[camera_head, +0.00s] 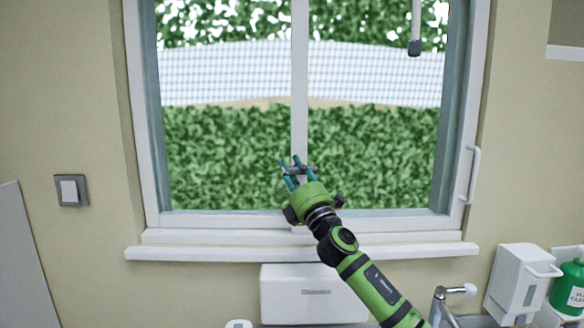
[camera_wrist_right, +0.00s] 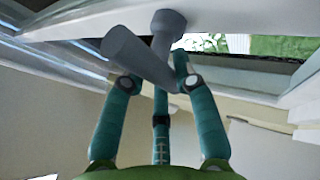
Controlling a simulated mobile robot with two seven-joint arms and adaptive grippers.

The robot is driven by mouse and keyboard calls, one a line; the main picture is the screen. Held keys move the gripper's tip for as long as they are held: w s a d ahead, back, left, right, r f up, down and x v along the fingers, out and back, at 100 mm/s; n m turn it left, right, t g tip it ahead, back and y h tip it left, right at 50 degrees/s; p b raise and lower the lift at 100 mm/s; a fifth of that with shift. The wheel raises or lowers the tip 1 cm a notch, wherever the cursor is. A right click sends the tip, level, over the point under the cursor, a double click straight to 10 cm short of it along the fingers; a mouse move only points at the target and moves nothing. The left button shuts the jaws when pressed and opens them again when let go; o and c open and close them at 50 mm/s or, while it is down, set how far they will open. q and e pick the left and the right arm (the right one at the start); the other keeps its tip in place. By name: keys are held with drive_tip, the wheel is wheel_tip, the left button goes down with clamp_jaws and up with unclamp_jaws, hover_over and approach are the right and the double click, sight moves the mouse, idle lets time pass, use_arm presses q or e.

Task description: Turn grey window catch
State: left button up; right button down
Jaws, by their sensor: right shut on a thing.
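The grey window catch (camera_head: 301,170) sits on the white middle bar of the window in the head view. In the right wrist view the catch (camera_wrist_right: 137,52) shows large, with a round stem on the white frame and a lever slanting across. My right gripper (camera_head: 292,167) reaches up to it from below, its teal fingers on either side of the lever. In the wrist view the right gripper (camera_wrist_right: 158,75) is shut on the catch, with one finger partly behind the lever. Exact finger contact is partly hidden. My left gripper is not in view.
A white sill (camera_head: 200,253) juts out below the window. A white pull handle (camera_head: 472,175) is on the right frame. Below are a white box (camera_head: 285,292), a tap (camera_head: 455,291), a dispenser (camera_head: 520,280) and a green bottle (camera_head: 569,290). A grey-tipped rod (camera_head: 414,47) hangs at the top.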

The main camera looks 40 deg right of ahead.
drive_tip(key=shift+r, duration=0.1)
drive_tip(key=c, duration=1.2)
unclamp_jaws()
drive_tip(key=shift+d, duration=0.1)
drive_tip(key=shift+s+a+f, duration=0.2)
drive_tip(key=shift+s+f, duration=0.25)
drive_tip(key=shift+f, duration=0.05)
drive_tip(key=v, duration=1)
drive_tip(key=shift+s+f, duration=0.1)
drive_tip(key=shift+s, duration=0.35)
drive_tip(key=shift+f, duration=0.1)
